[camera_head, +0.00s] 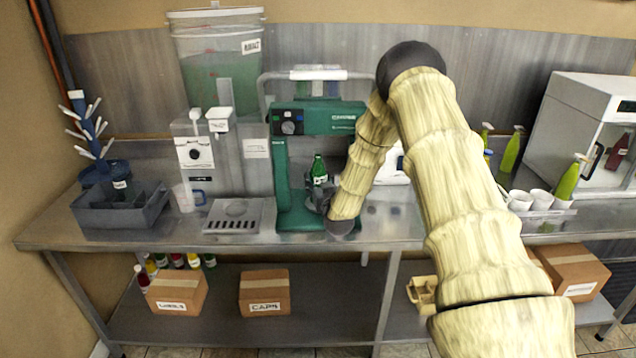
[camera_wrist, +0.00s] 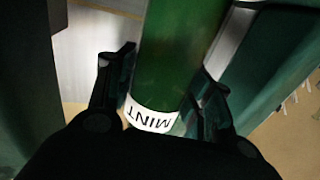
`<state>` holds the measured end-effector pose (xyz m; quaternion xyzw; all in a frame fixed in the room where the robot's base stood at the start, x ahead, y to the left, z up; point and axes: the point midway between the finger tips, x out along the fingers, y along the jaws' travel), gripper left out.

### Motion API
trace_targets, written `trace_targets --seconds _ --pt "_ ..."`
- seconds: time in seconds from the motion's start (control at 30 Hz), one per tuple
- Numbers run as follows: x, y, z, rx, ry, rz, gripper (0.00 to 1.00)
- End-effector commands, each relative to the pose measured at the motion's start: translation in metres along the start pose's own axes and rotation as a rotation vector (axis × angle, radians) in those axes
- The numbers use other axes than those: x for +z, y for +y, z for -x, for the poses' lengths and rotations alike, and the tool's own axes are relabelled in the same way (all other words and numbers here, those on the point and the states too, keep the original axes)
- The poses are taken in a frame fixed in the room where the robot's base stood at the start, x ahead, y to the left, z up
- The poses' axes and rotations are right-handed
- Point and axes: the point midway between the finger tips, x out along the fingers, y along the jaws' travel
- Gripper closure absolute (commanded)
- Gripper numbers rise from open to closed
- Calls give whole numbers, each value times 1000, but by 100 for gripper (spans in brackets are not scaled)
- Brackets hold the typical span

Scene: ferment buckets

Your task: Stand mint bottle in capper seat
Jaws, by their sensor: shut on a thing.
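The mint bottle (camera_head: 319,170) is green with a white label and stands upright inside the frame of the green capper (camera_head: 281,170). In the wrist view the bottle (camera_wrist: 178,60) fills the middle, with its MINT label upside down. My gripper (camera_head: 318,198) is around the lower part of the bottle, and in the wrist view its two black fingers (camera_wrist: 165,88) lie on either side of it, shut on it. The capper's seat is hidden behind my gripper, so I cannot tell whether the bottle's base touches it.
A drip tray (camera_head: 233,216), a measuring jug (camera_head: 187,197) and a grey crate (camera_head: 120,210) stand left of the capper. A large green-filled bucket (camera_head: 222,75) is behind. My arm covers the middle-right counter.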

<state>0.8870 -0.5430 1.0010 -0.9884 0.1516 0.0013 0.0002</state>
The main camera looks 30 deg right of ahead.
Motion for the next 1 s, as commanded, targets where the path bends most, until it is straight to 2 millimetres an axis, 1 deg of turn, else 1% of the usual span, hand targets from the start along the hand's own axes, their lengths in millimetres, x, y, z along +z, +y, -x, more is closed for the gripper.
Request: trace_targets --seconds 1.0 --pt "3 0 -1 0 2 0 99"
